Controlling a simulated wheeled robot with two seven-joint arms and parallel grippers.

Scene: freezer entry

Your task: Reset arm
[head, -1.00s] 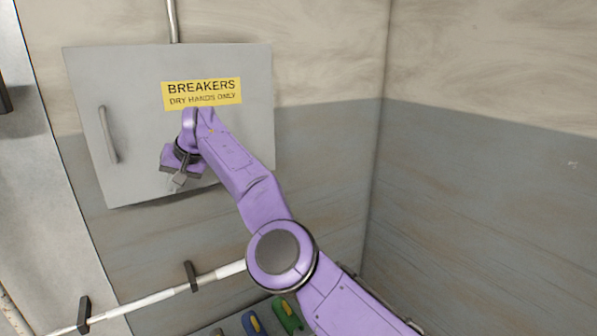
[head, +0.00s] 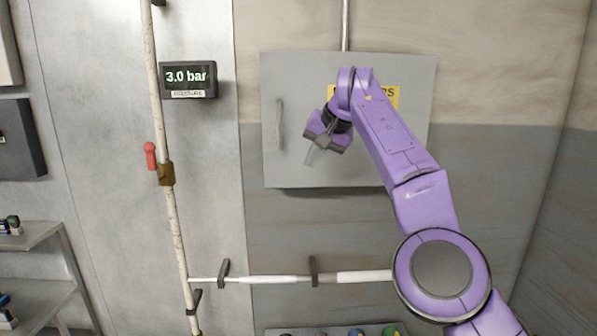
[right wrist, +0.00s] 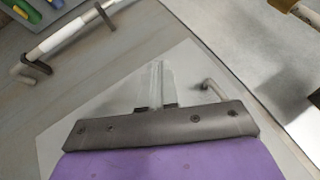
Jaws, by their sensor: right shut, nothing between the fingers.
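My right arm is purple and comes in from the lower right in the head view, bent up in front of the grey breaker cabinet (head: 285,165). My right gripper (head: 311,156) is in front of the cabinet's door, right of the door handle (head: 280,125), pointing down and left. Its fingers (right wrist: 156,85) are together and empty in the right wrist view. The arm covers most of the yellow label (head: 393,97). My left gripper is not in view.
A vertical pipe (head: 160,110) with a red-handled valve (head: 151,155) stands left of the cabinet. A display (head: 188,79) reads 3.0 bar. A horizontal white pipe (head: 260,280) runs below the cabinet. Shelves (head: 35,236) stand at far left.

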